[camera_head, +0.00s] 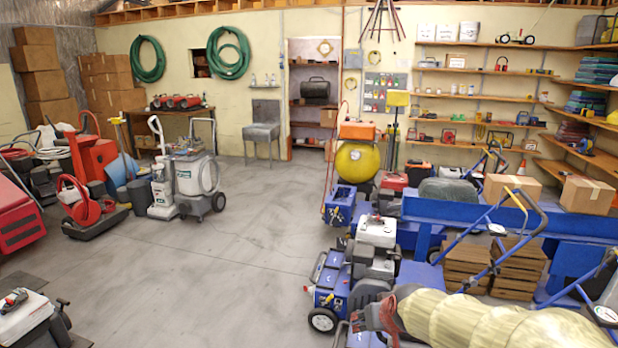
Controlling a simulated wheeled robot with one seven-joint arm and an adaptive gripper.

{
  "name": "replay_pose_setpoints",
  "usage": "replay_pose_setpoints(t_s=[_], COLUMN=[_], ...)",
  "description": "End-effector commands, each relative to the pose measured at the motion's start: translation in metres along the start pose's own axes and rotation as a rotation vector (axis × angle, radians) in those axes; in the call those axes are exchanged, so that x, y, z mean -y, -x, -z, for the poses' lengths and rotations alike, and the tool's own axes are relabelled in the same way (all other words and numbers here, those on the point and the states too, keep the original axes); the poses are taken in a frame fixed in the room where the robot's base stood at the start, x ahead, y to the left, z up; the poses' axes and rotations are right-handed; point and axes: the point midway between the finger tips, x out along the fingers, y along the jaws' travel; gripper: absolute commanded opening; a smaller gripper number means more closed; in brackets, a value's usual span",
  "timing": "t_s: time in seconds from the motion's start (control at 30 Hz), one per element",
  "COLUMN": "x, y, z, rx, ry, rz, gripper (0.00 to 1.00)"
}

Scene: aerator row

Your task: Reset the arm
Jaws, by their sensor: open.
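My arm, in a pale yellow ribbed sleeve, reaches in from the bottom right corner. My gripper (368,316) is at its left end, low in the picture, in front of the row of blue aerators (329,290). It is open, and I see nothing held in it. Its fingers are small and blend with the dark machine parts behind them, so I cannot tell whether it touches any of them.
Blue machines with long handles crowd the right side, near a blue bench (437,208) with cardboard boxes (587,194). Wooden crates (517,268) stand below. Floor machines (197,180) and a red machine (17,212) stand at left. The middle floor (215,262) is clear.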

Motion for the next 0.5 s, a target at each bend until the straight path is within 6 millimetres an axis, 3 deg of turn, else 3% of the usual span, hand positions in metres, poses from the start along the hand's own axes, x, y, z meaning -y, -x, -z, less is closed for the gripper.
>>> replay_pose_setpoints(t_s=[0.03,0.2,0.4,0.5], x=[0.0,0.0,-0.004,-0.006], y=[0.029,0.107,0.185,0.213], z=[-0.005,-0.042,-0.1,-0.129], rx=[0.003,0.049,0.101,0.126], ry=[-0.001,-0.008,-0.021,-0.03], rz=[0.001,-0.004,-0.029,-0.045], gripper=[0.46,0.46,0.46,0.46])
